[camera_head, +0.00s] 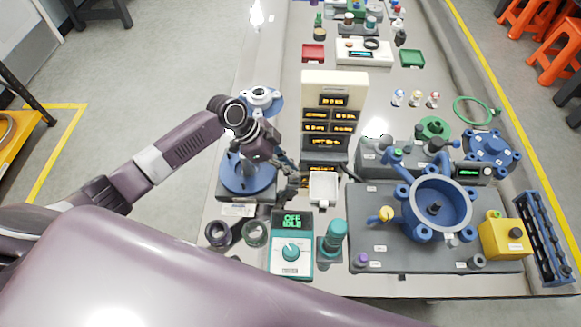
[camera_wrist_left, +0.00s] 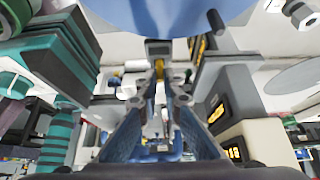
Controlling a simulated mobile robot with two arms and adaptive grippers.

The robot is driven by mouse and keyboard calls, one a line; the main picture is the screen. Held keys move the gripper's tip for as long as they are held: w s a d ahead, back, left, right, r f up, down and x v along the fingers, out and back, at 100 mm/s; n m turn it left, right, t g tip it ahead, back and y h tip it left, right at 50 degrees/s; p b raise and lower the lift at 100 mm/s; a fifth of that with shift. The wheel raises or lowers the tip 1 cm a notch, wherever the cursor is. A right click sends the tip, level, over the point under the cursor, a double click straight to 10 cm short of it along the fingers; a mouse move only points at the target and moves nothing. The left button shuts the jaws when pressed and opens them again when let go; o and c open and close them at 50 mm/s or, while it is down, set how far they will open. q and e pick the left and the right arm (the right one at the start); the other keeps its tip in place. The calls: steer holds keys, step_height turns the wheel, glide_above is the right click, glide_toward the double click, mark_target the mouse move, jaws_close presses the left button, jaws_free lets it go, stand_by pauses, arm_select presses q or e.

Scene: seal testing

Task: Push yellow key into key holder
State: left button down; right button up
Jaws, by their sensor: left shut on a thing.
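My left gripper (camera_head: 291,182) reaches in from the left and points down between a blue round-based device and the tall cream panel. It also shows in the left wrist view (camera_wrist_left: 160,92), where its fingers converge and are shut on a small yellow piece, which appears to be the yellow key (camera_wrist_left: 159,68). A dark grey block (camera_wrist_left: 158,47) lies just beyond the key; it may be the key holder, but I cannot tell whether they touch. In the head view the key is hidden or too small to make out. My right gripper is not in view.
The blue round-based device (camera_head: 247,178) is left. A teal control box (camera_head: 291,245) is in front. A grey platform (camera_head: 372,236) with a blue ring vessel (camera_head: 438,205) lies right.

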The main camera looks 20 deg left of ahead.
arm_select(q)
steer(key=shift+f, duration=0.15)
steer(key=c, duration=2)
jaws_free()
step_height(320, 180, up, 9)
steer(key=p, duration=0.8)
